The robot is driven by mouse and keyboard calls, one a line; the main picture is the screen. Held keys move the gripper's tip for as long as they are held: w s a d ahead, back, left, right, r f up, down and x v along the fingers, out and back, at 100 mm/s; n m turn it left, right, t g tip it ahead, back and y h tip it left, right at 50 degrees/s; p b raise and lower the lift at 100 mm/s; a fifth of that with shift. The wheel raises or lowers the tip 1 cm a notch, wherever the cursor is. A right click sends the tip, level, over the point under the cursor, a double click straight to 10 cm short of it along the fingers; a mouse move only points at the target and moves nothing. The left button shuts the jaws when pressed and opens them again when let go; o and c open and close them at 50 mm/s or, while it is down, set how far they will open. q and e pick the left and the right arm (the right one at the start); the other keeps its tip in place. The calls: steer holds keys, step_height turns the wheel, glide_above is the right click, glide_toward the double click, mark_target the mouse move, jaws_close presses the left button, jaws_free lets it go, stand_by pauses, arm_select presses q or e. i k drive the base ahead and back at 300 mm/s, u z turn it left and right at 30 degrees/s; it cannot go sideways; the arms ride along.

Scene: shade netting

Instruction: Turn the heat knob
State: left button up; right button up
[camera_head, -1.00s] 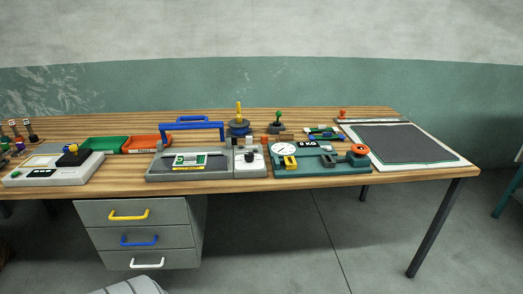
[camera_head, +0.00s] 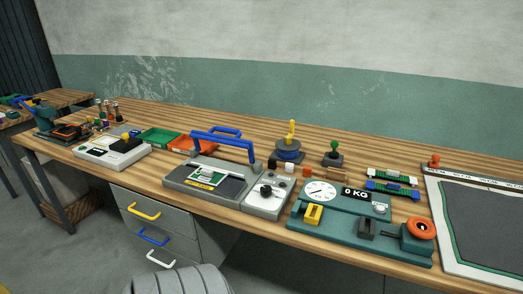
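A grey control box (camera_head: 268,207) stands on the wooden bench, joined to or touching the right end of a grey press (camera_head: 181,187) with a raised blue handle (camera_head: 222,143). A small dark knob (camera_head: 267,190) sits on a pale dial on top of the box; it appears to be the heat knob. Its exact pointer angle is too small to read. Neither of my grippers shows in the view.
A teal tension gauge (camera_head: 340,232) with a white dial and orange wheel stands right of the box. Small coloured blocks lie behind it. Left are a white scale-like device (camera_head: 92,156) and green (camera_head: 158,138) and orange (camera_head: 186,143) trays. Drawers (camera_head: 170,218) hang below.

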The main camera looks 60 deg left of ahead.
mark_target(266, 191)
steer(key=u, duration=0.75)
steer(key=i, duration=0.75)
steer(key=u, duration=0.9)
